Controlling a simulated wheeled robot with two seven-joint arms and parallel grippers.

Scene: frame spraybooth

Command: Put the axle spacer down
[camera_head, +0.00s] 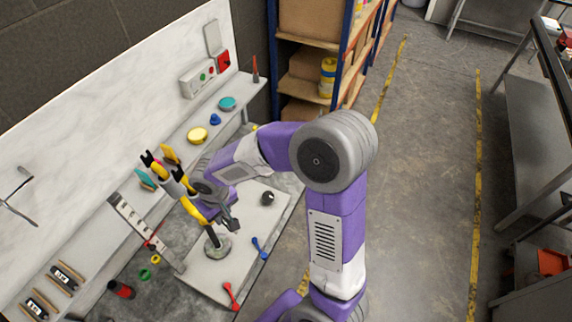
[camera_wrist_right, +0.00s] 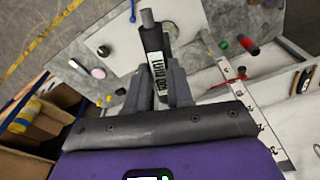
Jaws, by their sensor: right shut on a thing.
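My right gripper (camera_head: 228,218) is over the pale board in the head view, beside the yellow frame on its stand. In the right wrist view its two dark fingers (camera_wrist_right: 157,88) are shut on a black piece with a white printed label (camera_wrist_right: 156,68) and a grey rod-like end. I take this piece to be the axle spacer. It points away from the wrist, over the pale surface; I cannot tell whether it touches anything. In the head view it is hardly distinguishable from the fingers. My left gripper is not in view.
The yellow frame (camera_head: 196,212) stands on a round grey base (camera_head: 218,248) close to my gripper. A black knob (camera_head: 267,198), blue tool (camera_head: 259,247) and red tool (camera_head: 232,295) lie on the pale board (camera_head: 195,278). A shelf rack (camera_head: 347,55) stands behind.

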